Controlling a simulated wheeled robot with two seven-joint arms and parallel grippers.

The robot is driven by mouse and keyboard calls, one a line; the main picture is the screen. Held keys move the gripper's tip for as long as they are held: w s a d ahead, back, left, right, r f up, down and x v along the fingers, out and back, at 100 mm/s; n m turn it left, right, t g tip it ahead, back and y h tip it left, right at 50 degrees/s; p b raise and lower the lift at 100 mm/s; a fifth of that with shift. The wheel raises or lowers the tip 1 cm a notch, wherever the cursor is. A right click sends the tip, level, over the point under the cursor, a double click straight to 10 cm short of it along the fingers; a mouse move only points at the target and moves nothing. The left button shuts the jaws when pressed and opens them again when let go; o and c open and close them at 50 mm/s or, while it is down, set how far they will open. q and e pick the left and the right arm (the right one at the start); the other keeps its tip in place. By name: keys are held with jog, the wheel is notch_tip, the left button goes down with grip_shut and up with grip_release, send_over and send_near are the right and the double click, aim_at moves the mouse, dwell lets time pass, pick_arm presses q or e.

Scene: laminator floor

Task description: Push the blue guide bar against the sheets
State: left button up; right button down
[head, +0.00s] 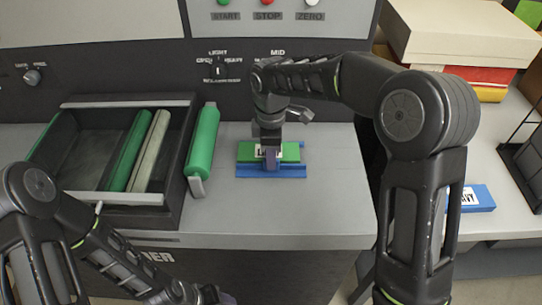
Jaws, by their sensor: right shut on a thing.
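The blue guide bar (290,172) lies on the grey machine top, along the near side of a green flat stack (290,152) with a white label, which seems to be the sheets. Blue also shows behind and right of the green stack. My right gripper (270,158) points down over the middle of the bar and is shut on it, at a raised part. It hides part of the label and the bar's middle, so I cannot tell whether bar and stack touch. My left gripper (215,296) is at the bottom edge, mostly cut off.
A dark open tray (85,197) holding a green and a pale roll stands left. A green roller (203,142) stands beside it. A control panel with buttons (267,3) rises behind. A blue labelled box (478,198) and cartons (460,35) lie on the right table.

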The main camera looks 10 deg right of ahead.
jog(key=c, duration=1.5)
grip_release()
jog(key=shift+w+d+r, duration=0.1)
jog(key=shift+w+d, duration=0.05)
jog(key=shift+w, duration=0.25)
jog(key=shift+o, duration=0.5)
jog(key=shift+s, duration=0.1)
jog(key=shift+r+b, duration=0.45)
jog(key=shift+r, duration=3.4)
